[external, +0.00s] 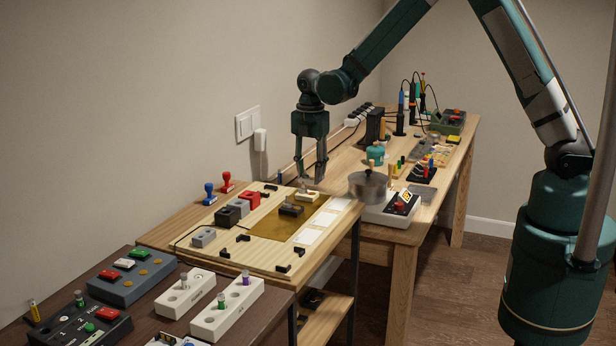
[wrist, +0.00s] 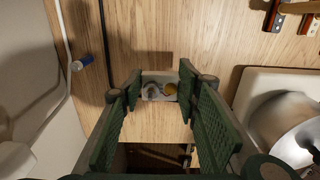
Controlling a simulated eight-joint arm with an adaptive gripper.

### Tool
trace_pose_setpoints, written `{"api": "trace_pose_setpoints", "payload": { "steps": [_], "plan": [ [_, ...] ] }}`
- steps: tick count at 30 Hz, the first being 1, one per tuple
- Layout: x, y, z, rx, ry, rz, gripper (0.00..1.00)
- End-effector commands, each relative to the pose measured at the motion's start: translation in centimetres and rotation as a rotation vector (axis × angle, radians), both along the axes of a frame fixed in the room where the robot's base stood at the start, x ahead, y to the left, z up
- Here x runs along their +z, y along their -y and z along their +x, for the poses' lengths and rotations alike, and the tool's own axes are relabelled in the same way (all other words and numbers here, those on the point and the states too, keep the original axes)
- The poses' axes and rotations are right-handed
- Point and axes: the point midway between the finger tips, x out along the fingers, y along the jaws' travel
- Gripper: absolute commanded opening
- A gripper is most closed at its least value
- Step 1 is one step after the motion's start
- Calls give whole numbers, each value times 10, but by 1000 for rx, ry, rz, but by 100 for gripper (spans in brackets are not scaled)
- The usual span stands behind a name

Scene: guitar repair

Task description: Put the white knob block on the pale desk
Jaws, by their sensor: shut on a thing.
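My gripper (external: 311,179) is shut on a small pale block in the wrist view (wrist: 147,95). The block has one whitish knob and one yellow knob on top and sits between the fingertips. In the external view the held block is small and partly hidden by the fingers. The pale wooden desk (external: 345,160) stands beyond the nearer workbench. Its bare top (wrist: 205,45) fills the upper wrist view, with a dark shadow beyond the block. The block appears above the desk's near edge; I cannot tell whether it touches the top.
A metal pot (external: 368,187) stands right of my gripper and also shows in the wrist view (wrist: 285,122). A black cable (wrist: 104,45) and a blue-capped item (wrist: 81,64) lie to the left. Nearer blocks (external: 291,210) sit on the workbench board (external: 262,226). A dark gap separates the tables.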

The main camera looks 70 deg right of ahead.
Motion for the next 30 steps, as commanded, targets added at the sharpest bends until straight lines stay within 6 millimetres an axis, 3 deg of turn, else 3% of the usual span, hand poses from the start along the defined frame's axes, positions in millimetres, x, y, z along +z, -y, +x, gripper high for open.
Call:
{"api": "trace_pose_setpoints", "payload": {
  "steps": [9, 23, 24, 27, 30],
  "plan": [
    [-31, 0, 0, 0, 0, 0, 20],
    [-35, 0, 0, 0, 0, 0, 20],
    [-35, 0, 0, 0, 0, 0, 34],
    [-35, 0, 0, 0, 0, 0, 47],
    [-34, 0, 0, 0, 0, 0, 47]
  ]
}}
